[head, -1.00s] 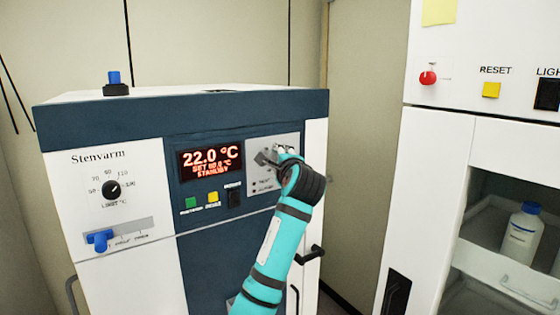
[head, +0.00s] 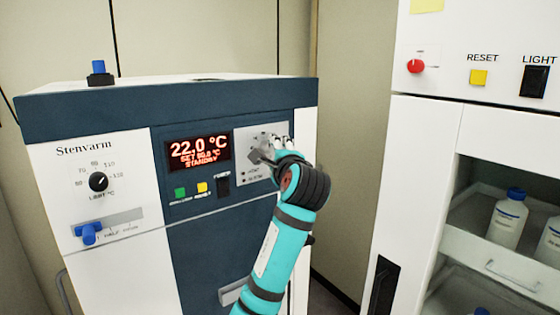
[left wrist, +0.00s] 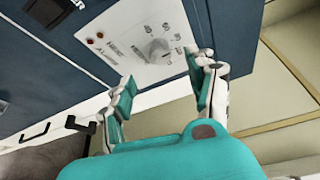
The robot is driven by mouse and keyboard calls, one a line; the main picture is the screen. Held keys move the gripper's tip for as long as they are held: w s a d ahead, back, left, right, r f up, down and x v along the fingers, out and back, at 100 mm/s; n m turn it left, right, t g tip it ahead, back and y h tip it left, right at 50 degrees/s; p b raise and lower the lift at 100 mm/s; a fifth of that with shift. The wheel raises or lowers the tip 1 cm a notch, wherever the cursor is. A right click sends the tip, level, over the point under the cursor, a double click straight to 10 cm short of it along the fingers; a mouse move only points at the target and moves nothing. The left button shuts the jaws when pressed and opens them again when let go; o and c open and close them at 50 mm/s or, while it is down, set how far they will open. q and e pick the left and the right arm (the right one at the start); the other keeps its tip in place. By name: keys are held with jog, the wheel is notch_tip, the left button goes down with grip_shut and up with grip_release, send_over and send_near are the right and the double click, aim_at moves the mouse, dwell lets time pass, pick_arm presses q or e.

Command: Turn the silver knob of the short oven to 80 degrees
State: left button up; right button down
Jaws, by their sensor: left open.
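The short oven (head: 85,185) is a white and dark blue box marked Stenvarm. Its red-lit display (head: 199,153) reads 22.0 °C, with a smaller set line that looks like 80.0 °C and STANDBY. The silver knob (left wrist: 158,48) sits on a pale panel (left wrist: 125,22) with printed marks. In the head view my gripper largely covers the knob. My left gripper (head: 277,147) is at this panel. In the left wrist view its two fingers (left wrist: 166,74) are spread apart and empty, with the knob just beyond the tips. My right gripper is out of view.
A black limit dial (head: 98,182) and a blue lever (head: 89,233) are on the oven's left front. Green (head: 180,193) and yellow (head: 202,187) buttons are under the display. A white cabinet (head: 420,180) with bottles (head: 507,220) stands to the right.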

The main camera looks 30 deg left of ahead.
pick_arm(q)
jog(key=v, duration=0.5)
dwell(0.3)
jog(key=shift+f, duration=0.1)
